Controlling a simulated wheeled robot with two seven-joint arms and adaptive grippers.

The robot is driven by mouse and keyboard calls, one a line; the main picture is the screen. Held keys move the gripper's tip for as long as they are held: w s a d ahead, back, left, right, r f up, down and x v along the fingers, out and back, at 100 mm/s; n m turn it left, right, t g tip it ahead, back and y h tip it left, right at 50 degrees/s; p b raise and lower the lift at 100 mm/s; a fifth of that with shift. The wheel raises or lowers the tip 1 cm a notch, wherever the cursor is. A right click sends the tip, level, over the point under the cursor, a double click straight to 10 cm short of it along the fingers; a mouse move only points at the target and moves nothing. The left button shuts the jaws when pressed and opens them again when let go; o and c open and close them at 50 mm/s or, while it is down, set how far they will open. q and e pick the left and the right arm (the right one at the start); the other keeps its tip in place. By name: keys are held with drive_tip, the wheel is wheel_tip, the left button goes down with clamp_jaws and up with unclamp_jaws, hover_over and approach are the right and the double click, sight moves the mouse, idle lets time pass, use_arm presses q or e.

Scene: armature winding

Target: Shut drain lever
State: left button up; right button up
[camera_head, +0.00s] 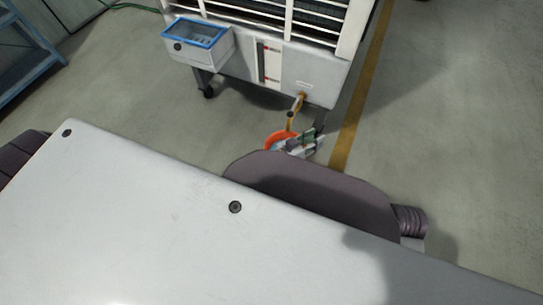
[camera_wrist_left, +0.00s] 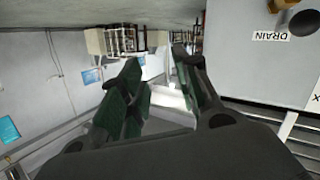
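The drain outlet is a brass fitting (camera_head: 300,99) low on the front of the white machine (camera_head: 318,72). A thin brass-coloured part hangs below it; I cannot make out the lever's exact position. My left gripper (camera_head: 306,141) is just below the outlet in the head view, partly hidden by my own arm. In the wrist view the left gripper (camera_wrist_left: 157,68) has its green-padded fingers apart, with nothing between them. My right gripper is not in view.
An orange round container (camera_head: 276,138) is on the floor beside the left gripper. A blue-rimmed tray (camera_head: 196,34) sticks out from the machine's front. A blue rack (camera_head: 27,55) is at the far left. Floor to the right is clear.

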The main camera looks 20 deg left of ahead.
use_arm(q)
drive_tip(key=s+a+f+g+y+p, duration=0.2)
drive_tip(key=s+a+g+y, duration=0.3)
drive_tip(key=s+a, duration=0.5)
drive_tip(key=shift+s+a+f+g+y+p, duration=0.2)
drive_tip(key=shift+s+a+g+y+p, duration=0.15)
drive_tip(key=shift+a+g, duration=0.85)
idle(0.7)
drive_tip(key=shift+d, duration=0.25)
drive_tip(key=shift+c, duration=0.2)
